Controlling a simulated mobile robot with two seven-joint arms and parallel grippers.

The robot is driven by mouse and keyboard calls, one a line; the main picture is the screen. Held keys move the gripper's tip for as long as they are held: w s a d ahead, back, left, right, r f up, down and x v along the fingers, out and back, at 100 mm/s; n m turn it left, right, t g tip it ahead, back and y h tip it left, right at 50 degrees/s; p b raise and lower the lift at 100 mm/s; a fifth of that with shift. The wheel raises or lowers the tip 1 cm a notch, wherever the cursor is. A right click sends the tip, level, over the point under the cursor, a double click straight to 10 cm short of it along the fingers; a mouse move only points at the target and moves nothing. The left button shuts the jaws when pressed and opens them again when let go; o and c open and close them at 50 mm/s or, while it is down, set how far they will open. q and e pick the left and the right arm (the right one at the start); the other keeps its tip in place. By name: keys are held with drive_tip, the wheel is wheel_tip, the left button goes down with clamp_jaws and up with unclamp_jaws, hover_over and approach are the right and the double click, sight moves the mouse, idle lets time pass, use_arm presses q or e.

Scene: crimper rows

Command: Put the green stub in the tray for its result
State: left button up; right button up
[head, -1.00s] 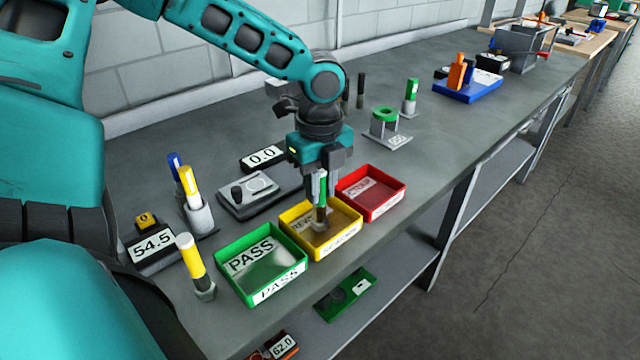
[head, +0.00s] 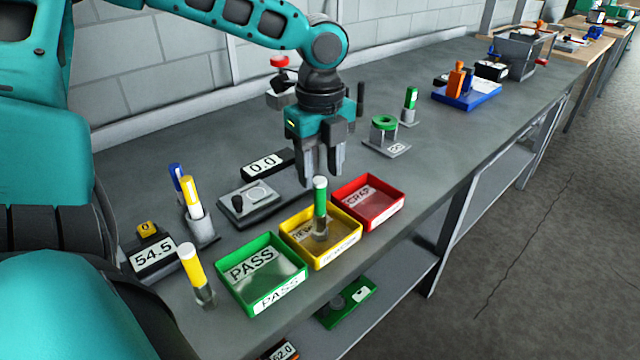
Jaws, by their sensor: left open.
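The green stub (head: 320,198), with a pale top and a grey-brown lower end, stands roughly upright inside the yellow tray (head: 350,250), whose label seems to start with "REW". My left gripper (head: 323,176) is open and empty, its fingers just above and behind the stub's top, apart from it as far as I can tell. The green tray (head: 293,296) marked PASS is to the left and looks empty. The red tray (head: 387,217) is to the right and looks empty. My right gripper is not in view.
A yellow-banded stub (head: 192,266) stands left of the green tray. A holder (head: 202,229) with yellow and blue stubs, a 54.5 display (head: 154,255) and a 0.0 display (head: 265,164) stand behind. Another green-topped stub (head: 410,100) stands farther right.

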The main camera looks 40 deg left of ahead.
use_arm(q)
wheel_tip(320, 180, up, 6)
drive_tip(key=shift+f+p, duration=0.1)
drive_tip(key=shift+p, duration=0.2)
idle(0.5)
